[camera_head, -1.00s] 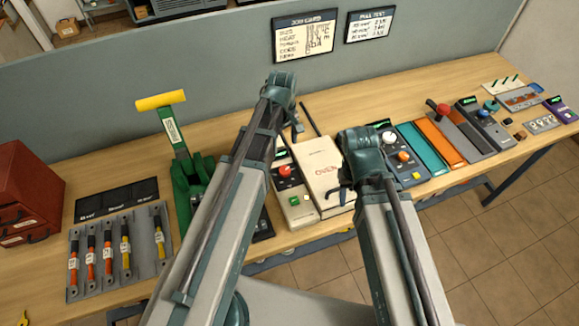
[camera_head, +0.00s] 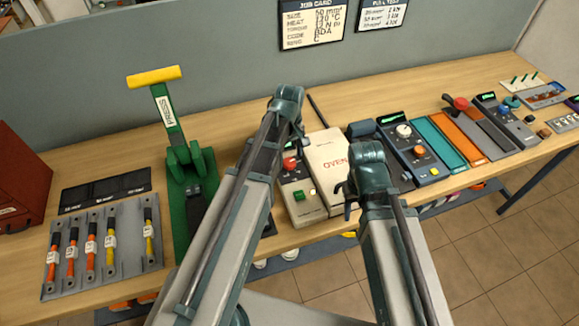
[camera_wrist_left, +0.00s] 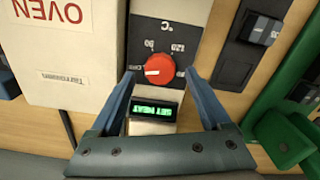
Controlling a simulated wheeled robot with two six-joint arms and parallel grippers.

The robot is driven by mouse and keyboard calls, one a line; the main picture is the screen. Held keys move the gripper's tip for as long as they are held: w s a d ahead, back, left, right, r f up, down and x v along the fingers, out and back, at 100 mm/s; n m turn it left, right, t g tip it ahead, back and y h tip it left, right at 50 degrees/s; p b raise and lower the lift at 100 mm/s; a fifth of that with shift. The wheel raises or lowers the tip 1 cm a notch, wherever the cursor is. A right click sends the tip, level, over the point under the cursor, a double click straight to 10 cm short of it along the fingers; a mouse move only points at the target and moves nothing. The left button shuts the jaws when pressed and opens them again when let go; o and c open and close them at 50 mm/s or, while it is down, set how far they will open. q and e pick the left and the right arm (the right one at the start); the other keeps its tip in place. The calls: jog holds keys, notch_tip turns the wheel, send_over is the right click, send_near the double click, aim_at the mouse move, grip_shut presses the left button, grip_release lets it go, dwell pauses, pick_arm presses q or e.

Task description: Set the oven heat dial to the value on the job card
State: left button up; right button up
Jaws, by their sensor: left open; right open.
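The oven (camera_head: 328,160) is a cream box on the bench, beside a control panel with a red heat dial (camera_head: 289,164). The left wrist view shows the dial (camera_wrist_left: 160,70) upside down, with a white pointer line at its left side, and a green-lit display (camera_wrist_left: 155,107) reading "SET HEAT". My left gripper (camera_wrist_left: 158,76) is open, its fingers on either side of the dial; contact cannot be told. The job card (camera_head: 312,22) hangs on the back partition; its HEAT line is small and looks like 130 °C. My right gripper (camera_head: 348,192) is open and empty near the oven's right side.
A green press (camera_head: 190,170) with a yellow handle stands left of the panel. A rack of cable pieces (camera_head: 102,248) lies farther left. Other panels (camera_head: 408,150) with dials and coloured strips line the bench to the right. Bare bench shows behind the oven.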

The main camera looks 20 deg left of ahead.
pick_arm(q)
notch_tip(320, 180, down, 2)
jog(key=shift+f+b, duration=0.1)
jog(key=shift+b, duration=0.5)
pick_arm(e)
notch_tip(320, 180, down, 2)
jog(key=shift+f, duration=0.1)
pick_arm(q)
jog(key=shift+c, duration=0.2)
grip_shut()
